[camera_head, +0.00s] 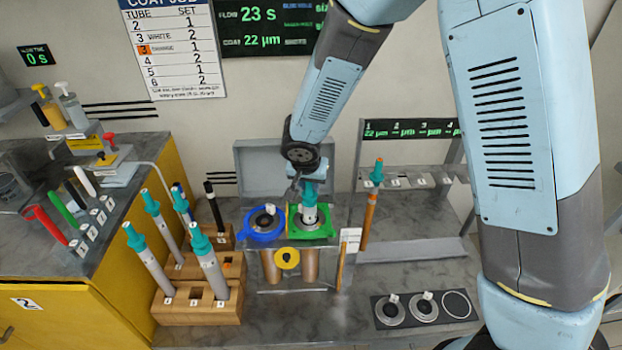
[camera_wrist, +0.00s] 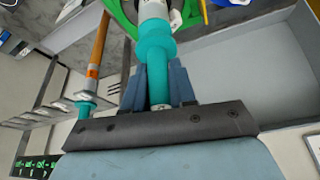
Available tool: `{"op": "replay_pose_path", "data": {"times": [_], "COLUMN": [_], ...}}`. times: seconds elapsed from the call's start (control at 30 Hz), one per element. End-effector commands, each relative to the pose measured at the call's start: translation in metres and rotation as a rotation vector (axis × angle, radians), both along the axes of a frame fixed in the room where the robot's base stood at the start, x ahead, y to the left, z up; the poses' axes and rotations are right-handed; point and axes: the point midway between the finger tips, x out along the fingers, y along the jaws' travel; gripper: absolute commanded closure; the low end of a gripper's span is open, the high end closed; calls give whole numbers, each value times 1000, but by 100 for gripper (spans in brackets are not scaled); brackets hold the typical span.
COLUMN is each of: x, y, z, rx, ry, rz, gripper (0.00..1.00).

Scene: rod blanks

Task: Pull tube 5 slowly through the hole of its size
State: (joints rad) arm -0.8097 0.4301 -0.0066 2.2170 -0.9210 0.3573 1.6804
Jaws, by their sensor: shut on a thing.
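My gripper (camera_head: 307,183) is shut on the teal handle of a grey tube (camera_head: 310,214). The tube stands upright in the hole of the green ring (camera_head: 294,226); its lower part is hidden in the stand. In the wrist view the two fingers of my gripper (camera_wrist: 160,88) close around the teal handle (camera_wrist: 155,50), with the green ring (camera_wrist: 120,14) beyond it. The number of this tube cannot be read. Beside it, a blue ring (camera_head: 253,236) holds a grey insert with a small label. Several other teal-topped grey tubes (camera_head: 211,268) stand in the wooden block (camera_head: 178,312) at the left.
An orange tube (camera_head: 369,220) hangs from the numbered rack (camera_head: 430,178) at the right; it also shows in the wrist view (camera_wrist: 97,47). Loose grey rings (camera_head: 390,318) lie on a dark mat at the front right. A grey box stands behind the rings.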

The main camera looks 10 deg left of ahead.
Motion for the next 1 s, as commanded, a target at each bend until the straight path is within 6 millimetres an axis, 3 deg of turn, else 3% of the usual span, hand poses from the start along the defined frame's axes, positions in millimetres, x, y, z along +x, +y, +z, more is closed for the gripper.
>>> {"op": "replay_pose_path", "data": {"times": [0.6, 1.0], "x": [0, 0], "y": [0, 0], "z": [-33, -34], "rx": [-1, 0], "ry": [0, 0], "rz": [2, 0], "gripper": [100, 100]}}
